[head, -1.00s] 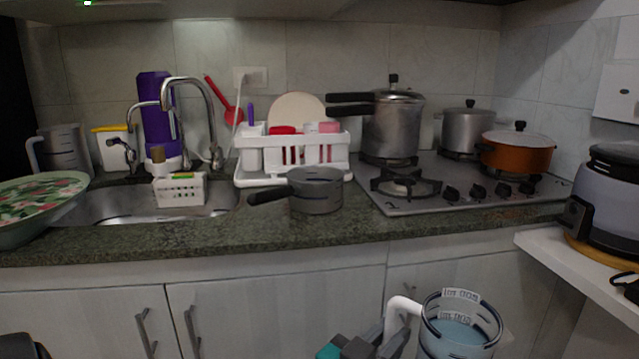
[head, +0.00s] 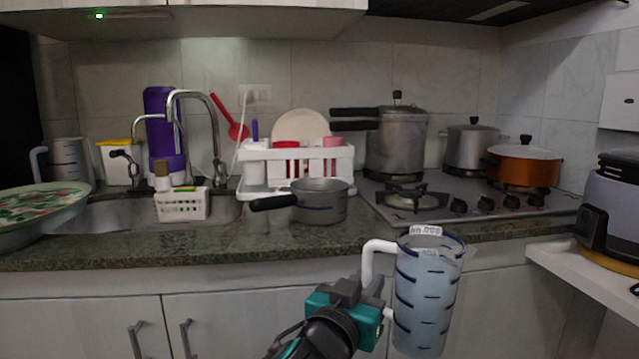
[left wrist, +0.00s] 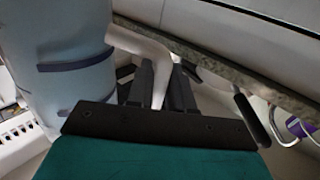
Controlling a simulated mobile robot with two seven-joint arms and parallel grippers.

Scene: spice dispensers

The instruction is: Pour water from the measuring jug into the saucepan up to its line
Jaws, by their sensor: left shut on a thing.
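The measuring jug (head: 424,305) is clear bluish with dark marks and a white handle (head: 368,262). It is upright in front of the counter, below the countertop edge. My left gripper (head: 378,300) is shut on the jug's handle; the left wrist view shows the fingers (left wrist: 165,88) around the handle beside the jug wall (left wrist: 70,65). The grey saucepan (head: 322,205) stands on the counter, up and left of the jug, its dark handle pointing left. A dark line shows on its side; its inside is mostly hidden. My right gripper is out of view.
A white dish rack (head: 345,165) stands behind the saucepan. The gas stove (head: 470,205) with several pots is to its right, the sink (head: 110,212) to its left. Another jug (head: 68,160) stands far left. The counter's front edge (head: 250,250) lies between jug and saucepan.

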